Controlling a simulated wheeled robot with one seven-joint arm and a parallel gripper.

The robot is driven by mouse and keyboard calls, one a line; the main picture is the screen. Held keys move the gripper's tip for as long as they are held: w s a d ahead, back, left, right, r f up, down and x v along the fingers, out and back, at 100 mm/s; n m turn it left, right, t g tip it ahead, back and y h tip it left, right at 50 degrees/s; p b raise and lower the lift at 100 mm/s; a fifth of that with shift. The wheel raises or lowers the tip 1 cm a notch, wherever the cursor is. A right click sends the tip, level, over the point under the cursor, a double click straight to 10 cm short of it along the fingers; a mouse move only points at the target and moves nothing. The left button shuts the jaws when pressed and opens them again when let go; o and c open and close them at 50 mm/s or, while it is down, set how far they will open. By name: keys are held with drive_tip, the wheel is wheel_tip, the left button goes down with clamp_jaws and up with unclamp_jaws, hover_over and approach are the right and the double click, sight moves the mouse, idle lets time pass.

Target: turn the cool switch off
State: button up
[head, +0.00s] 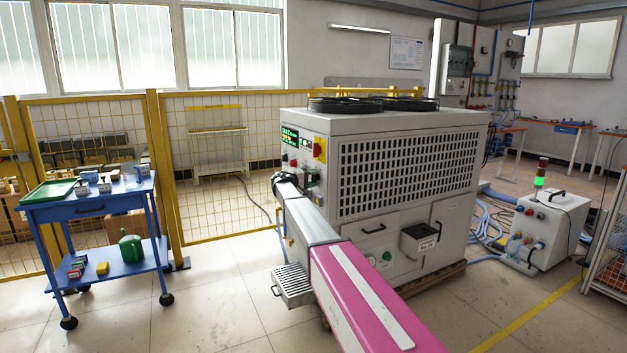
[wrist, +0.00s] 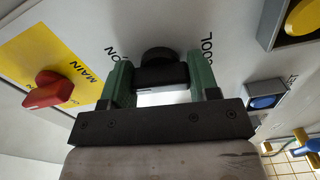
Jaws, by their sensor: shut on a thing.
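The cool switch is a black knob (wrist: 158,56) on the grey panel, seen in the wrist view between the printed words "ON" on its left and "COOL" on its right. The lettering appears turned round in this view. My gripper (wrist: 161,74) has its two green fingers either side of the knob's black handle and is shut on it. In the head view my arm reaches to the control panel at the left end of the big grey machine (head: 410,170), and my gripper (head: 284,180) hides the switch there.
A red main switch on a yellow plate (wrist: 48,90) is left of my gripper in the wrist view. A blue button (wrist: 264,101) and a yellow button (wrist: 304,18) are on the right. A blue cart (head: 95,205) stands left, with clear floor between.

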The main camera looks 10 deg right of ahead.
drive_tip(key=shift+n, duration=1.6)
drive_tip(key=o, duration=0.9)
drive_tip(key=v, duration=1.1)
